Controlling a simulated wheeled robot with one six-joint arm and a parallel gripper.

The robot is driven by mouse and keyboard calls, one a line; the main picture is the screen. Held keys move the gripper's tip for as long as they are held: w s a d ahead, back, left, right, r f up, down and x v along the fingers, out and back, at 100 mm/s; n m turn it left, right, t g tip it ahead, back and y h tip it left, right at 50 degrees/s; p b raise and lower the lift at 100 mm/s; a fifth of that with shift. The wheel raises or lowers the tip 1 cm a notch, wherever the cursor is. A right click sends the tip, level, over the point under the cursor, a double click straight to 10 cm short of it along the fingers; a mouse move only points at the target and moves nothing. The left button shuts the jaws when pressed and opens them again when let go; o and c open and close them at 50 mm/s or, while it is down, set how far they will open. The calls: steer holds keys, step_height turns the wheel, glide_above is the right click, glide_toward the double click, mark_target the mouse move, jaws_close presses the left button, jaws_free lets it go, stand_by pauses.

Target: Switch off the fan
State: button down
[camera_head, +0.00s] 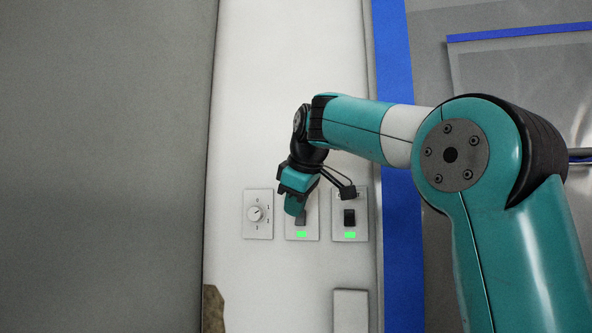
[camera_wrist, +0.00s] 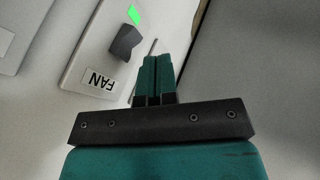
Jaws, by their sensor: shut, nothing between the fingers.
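The fan switch panel is the middle plate (camera_head: 313,231) in the head view; its dark rocker (camera_head: 300,219) is partly behind my gripper and its green light (camera_head: 301,234) is lit. In the wrist view the plate bears an upside-down "FAN" label (camera_wrist: 99,81), with the dark rocker (camera_wrist: 125,42) and the lit green light (camera_wrist: 134,14) above it. My gripper (camera_head: 298,212) is shut and empty, in front of the plate. Its closed fingers (camera_wrist: 155,65) point toward the wall, close to the rocker on its right in the wrist view. I cannot tell whether they touch the plate.
A dial plate (camera_head: 257,214) is to the left. Another switch plate (camera_head: 350,218) with a black switch and green light is to the right; its label is partly hidden. A blank plate (camera_head: 350,310) is lower. A blue strip (camera_head: 400,250) runs along the wall's right side.

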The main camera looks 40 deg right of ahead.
steer(key=p+v, duration=0.4)
steer(key=v, duration=0.6)
steer(key=shift+s+r+p, duration=0.15)
steer(key=shift+r+p, duration=0.1)
steer(key=shift+p, duration=0.05)
steer(key=shift+s+f+y+b, duration=0.3)
steer(key=shift+f+b, duration=0.45)
steer(key=shift+b, duration=0.05)
